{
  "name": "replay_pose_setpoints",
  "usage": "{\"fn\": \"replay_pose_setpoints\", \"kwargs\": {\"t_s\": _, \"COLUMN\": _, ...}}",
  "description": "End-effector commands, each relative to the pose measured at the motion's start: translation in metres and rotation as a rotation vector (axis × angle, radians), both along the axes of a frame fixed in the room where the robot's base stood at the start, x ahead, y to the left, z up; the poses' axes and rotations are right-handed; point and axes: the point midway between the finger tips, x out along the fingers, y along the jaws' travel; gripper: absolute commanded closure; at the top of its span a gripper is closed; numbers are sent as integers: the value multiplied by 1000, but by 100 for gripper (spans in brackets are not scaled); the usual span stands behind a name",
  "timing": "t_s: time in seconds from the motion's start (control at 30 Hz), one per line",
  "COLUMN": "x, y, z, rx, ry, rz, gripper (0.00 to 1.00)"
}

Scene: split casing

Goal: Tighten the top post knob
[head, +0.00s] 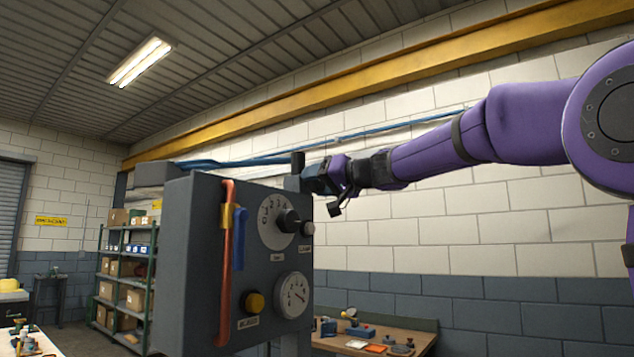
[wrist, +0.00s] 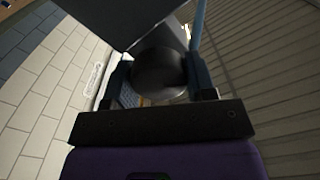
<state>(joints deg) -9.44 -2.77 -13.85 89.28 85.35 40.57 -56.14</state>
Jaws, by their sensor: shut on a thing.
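A dark round knob (wrist: 158,72) sits between the two fingers of my gripper (wrist: 160,80) in the wrist view, with a finger against each side of it. I take it for the top post knob; its far side is hidden. In the head view my gripper (head: 308,180) is at the top right edge of the grey casing (head: 192,260), coming in from the right. It is shut on the knob there, and my gripper largely hides the knob. A short dark upright piece (head: 298,162) shows beside the fingers; I cannot tell what it belongs to.
A workbench (head: 400,335) with small parts stands behind at lower right. Shelving (head: 125,280) stands at left. Blue pipes run along the wall.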

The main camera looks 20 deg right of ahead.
Motion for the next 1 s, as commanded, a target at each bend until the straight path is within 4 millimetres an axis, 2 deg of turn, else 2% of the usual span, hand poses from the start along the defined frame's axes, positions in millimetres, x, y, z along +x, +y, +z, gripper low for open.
{"fn": "replay_pose_setpoints", "kwargs": {"t_s": 1.0, "x": 2, "y": -2, "z": -4, "rx": 737, "ry": 537, "rz": -2, "gripper": 73}}
